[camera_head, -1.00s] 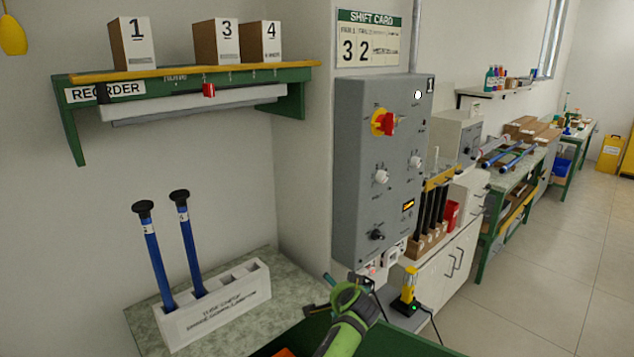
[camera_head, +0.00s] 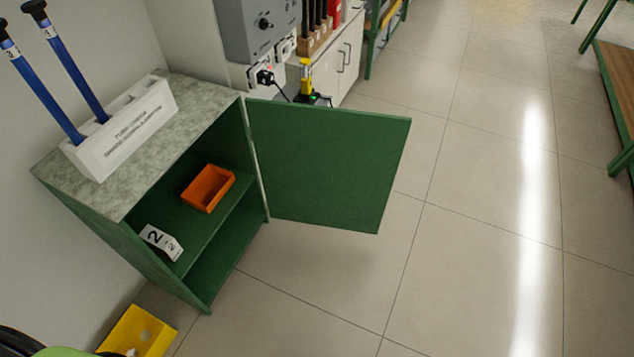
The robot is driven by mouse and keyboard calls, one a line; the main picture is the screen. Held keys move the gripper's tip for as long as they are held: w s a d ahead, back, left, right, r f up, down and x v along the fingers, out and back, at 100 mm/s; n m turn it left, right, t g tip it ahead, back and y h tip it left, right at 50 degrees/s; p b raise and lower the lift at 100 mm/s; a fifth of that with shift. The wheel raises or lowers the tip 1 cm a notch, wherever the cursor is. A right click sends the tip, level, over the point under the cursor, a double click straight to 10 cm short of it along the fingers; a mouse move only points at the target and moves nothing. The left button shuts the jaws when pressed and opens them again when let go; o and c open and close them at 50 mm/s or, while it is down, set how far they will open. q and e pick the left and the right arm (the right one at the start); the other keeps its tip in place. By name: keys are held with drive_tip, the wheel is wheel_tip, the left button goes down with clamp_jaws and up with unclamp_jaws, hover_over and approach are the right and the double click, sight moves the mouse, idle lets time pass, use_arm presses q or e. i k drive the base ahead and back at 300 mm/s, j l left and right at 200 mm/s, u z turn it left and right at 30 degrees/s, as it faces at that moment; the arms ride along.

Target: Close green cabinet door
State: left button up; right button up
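The green cabinet (camera_head: 128,243) stands at the left under a speckled grey top. Its green door (camera_head: 325,165) is wide open, hinged at the cabinet's right front edge and swung out to the right over the floor. Inside, an orange bin (camera_head: 208,188) and a white card or block marked 2 (camera_head: 160,242) sit on the shelf. Neither gripper's fingers are in view. A green and black part that looks like my own arm shows at the bottom left corner, and nothing of mine touches the door.
A white holder (camera_head: 125,130) with two blue rods stands on the cabinet top. A yellow box (camera_head: 138,333) is on the floor at the cabinet's near left. A grey control panel (camera_head: 262,28) and plugged cables are behind the door. The tiled floor (camera_head: 480,230) to the right is clear.

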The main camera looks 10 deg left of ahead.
sight(337, 168)
drive_tip(key=k+u, duration=0.1)
drive_tip(key=u, duration=0.3)
drive_tip(key=k+u, duration=0.1)
drive_tip(key=u, duration=0.3)
drive_tip(key=j+u, duration=0.1)
drive_tip(key=u, duration=0.3)
drive_tip(key=l+u, duration=0.15)
drive_tip(key=u, duration=1.85)
drive_tip(key=k+l, duration=0.25)
drive_tip(key=l, duration=0.2)
drive_tip(key=k+l+u, duration=0.15)
drive_tip(key=l, duration=0.35)
drive_tip(key=k+l, duration=0.3)
drive_tip(key=k+l+u, duration=0.1)
drive_tip(key=k+l, duration=0.15)
drive_tip(key=l, duration=0.3)
drive_tip(key=k+l, duration=0.3)
drive_tip(key=l, duration=0.2)
drive_tip(key=k+l, duration=0.3)
drive_tip(key=l, duration=0.15)
drive_tip(key=k+l, duration=0.3)
drive_tip(key=l, duration=0.2)
drive_tip(key=k+l, duration=0.3)
drive_tip(key=l, duration=0.2)
